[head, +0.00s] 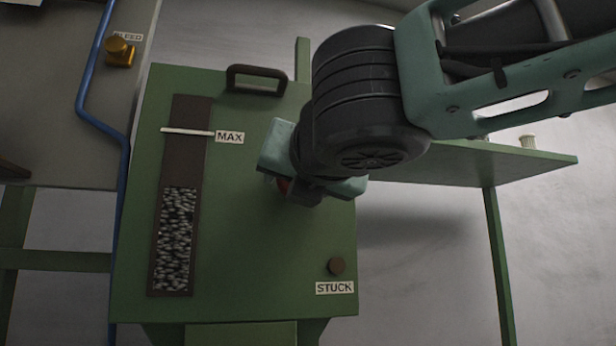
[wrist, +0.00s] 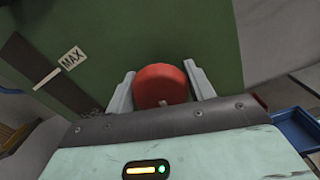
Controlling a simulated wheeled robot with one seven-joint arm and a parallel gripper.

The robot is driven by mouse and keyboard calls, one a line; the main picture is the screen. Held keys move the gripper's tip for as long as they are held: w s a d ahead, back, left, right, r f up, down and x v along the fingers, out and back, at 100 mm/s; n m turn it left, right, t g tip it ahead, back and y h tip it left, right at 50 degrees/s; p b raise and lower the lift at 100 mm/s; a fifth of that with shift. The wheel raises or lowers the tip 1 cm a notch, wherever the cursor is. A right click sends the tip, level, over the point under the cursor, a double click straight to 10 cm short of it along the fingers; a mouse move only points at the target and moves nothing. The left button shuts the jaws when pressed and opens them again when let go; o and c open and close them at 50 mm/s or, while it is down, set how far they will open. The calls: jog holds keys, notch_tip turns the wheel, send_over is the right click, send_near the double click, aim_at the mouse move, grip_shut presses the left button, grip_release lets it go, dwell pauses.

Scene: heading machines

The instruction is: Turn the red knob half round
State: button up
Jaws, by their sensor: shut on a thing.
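The red knob (wrist: 161,84) is round and sits on the green panel (head: 240,250), with a small pale mark at its lower edge in the wrist view. In the head view only a sliver of the knob (head: 283,185) shows, the rest hidden behind my gripper. My gripper (wrist: 160,88) is shut on the knob, one pale finger on each side of it. It also shows in the head view (head: 312,190), against the right part of the panel.
The panel carries a window with a MAX label (head: 229,137), a dark handle (head: 256,80) at its top, and a brown button (head: 336,266) above a STUCK label (head: 335,287). A blue pipe (head: 100,122) and a yellow BLEED knob (head: 119,52) are at left. A green shelf (head: 470,163) extends right.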

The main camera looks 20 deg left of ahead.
jog(key=shift+f, duration=0.15)
dwell(0.4)
jog(key=o, duration=0.9)
